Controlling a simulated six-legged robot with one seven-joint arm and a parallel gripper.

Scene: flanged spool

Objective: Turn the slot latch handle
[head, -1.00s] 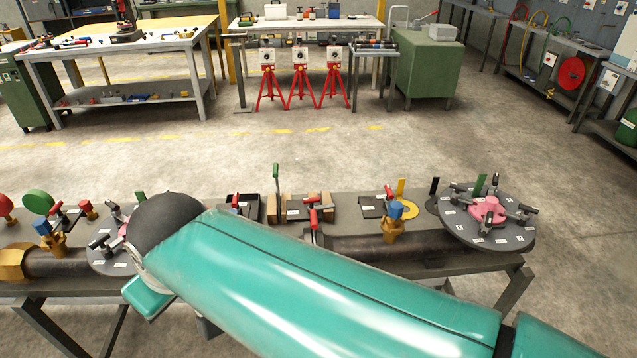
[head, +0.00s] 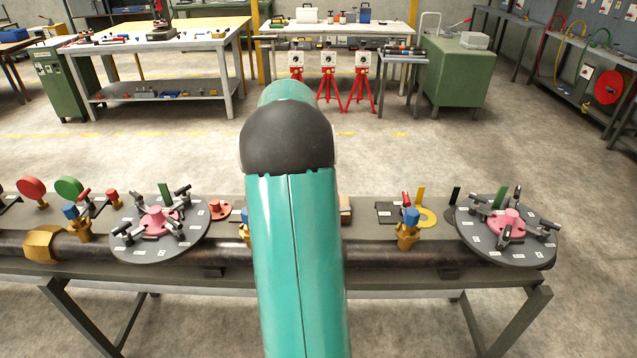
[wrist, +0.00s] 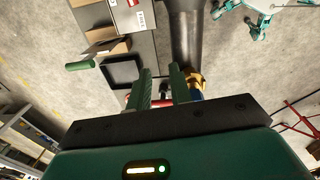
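In the wrist view my gripper (wrist: 161,72) has its two green fingers apart, with a visible gap and nothing clearly held between them. A green handle (wrist: 80,65) stands out left of the fingers, apart from them, near a black open tray (wrist: 123,72). A red handle part (wrist: 128,99) shows low beside the left finger, mostly hidden by the gripper body. I cannot tell which handle belongs to the slot latch. In the head view my teal arm hides my gripper and the middle of the bench.
The bench carries a long dark pipe (head: 380,253), two round flanged discs with clamps, the left disc (head: 140,244) and right disc (head: 470,235), and a brass valve with a blue cap (head: 408,230). A brass fitting (wrist: 194,78) is close right of the fingers. Open floor lies behind the bench.

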